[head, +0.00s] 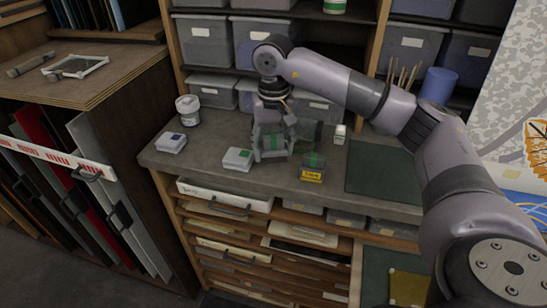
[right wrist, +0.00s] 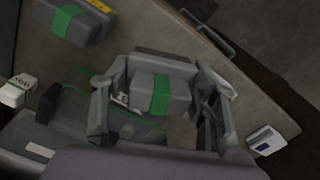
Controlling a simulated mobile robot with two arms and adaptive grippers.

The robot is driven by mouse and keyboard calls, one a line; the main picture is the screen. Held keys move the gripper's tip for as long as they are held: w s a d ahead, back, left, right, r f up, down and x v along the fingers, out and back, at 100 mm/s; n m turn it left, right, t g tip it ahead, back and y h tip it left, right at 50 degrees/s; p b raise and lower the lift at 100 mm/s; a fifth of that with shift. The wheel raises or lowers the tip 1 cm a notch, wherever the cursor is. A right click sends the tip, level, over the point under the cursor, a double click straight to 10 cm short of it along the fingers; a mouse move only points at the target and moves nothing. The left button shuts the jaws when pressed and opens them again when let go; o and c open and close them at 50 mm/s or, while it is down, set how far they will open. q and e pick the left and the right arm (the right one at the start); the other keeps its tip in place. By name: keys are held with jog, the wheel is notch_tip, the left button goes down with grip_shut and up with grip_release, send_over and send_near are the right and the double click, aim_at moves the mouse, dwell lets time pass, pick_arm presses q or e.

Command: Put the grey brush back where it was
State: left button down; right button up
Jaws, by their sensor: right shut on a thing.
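My right gripper (head: 273,148) is over the grey workbench and shut on a grey block with a green band. In the right wrist view the block (right wrist: 174,92) sits between the two fingers of the gripper (right wrist: 165,100). I cannot tell from its shape whether this block is the grey brush; no bristles show. In the head view the fingers mostly hide it. I cannot tell whether it touches the bench. My left gripper is not in view.
A dark green mat (head: 380,170) is clear.

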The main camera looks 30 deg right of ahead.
aim_at(273, 160)
notch_tip(273, 160, down, 4)
jog(key=shift+r+p, duration=0.15)
jog(key=shift+p, duration=0.25)
jog(key=shift+f, duration=0.3)
jog(key=shift+f, duration=0.1)
jog(key=o, duration=0.7)
